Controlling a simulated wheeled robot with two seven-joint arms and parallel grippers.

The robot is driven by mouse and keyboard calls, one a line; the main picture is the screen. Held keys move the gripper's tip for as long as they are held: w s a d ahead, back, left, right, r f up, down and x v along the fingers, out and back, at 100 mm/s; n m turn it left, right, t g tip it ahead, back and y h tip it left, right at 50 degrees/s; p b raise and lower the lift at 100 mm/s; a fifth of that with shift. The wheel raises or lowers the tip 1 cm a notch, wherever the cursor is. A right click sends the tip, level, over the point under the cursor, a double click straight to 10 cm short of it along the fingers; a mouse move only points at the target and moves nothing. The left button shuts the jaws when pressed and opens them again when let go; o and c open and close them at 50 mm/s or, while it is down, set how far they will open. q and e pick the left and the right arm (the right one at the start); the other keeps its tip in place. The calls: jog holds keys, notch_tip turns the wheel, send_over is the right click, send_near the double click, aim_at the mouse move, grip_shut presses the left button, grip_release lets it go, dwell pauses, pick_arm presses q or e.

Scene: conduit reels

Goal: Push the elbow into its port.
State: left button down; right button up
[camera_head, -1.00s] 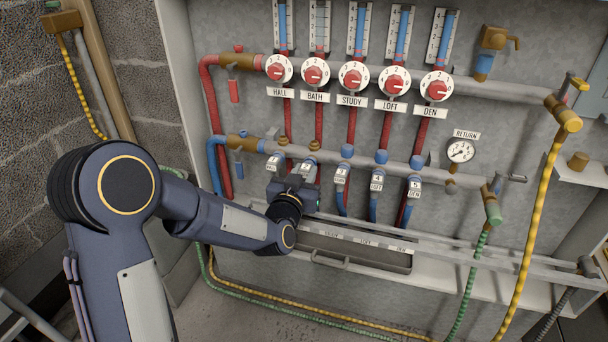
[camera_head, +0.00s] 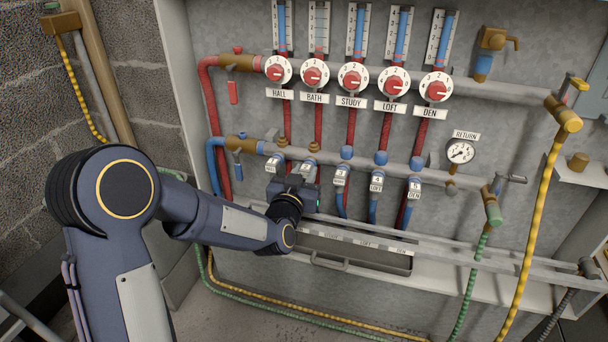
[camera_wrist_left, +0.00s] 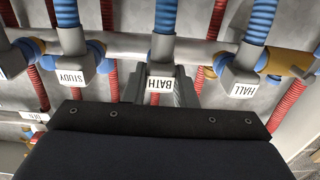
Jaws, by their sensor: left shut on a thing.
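The grey elbow labelled BATH (camera_wrist_left: 160,78) is in the middle of the left wrist view, with a blue pipe on it. My left gripper (camera_wrist_left: 162,92) is shut on it, one dark finger on each side. In the head view this gripper (camera_head: 300,180) is at the lower manifold, at the second port from the left. The brass port fitting (camera_head: 313,147) shows just above it. The gripper partly covers the elbow there, and I cannot tell how deep the elbow sits. My right gripper is not in view.
The HALL elbow (camera_wrist_left: 243,72) and STUDY elbow (camera_wrist_left: 76,68) stand close on either side. The LOFT elbow (camera_head: 376,182) and DEN elbow (camera_head: 415,188) are further right. A grey tray (camera_head: 355,258) lies below. Red pipes and dials are above.

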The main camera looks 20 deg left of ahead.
pick_arm(q)
jog(key=c, duration=1.1)
grip_release()
jog(key=s+a+f+n+g+h+p, duration=0.2)
jog(key=s+g, duration=1)
jog(key=s, duration=2.5)
notch_tip(320, 180, up, 39)
jog(key=a+h+p, duration=0.1)
jog(key=p, duration=3.8)
jog(key=shift+a, duration=0.3)
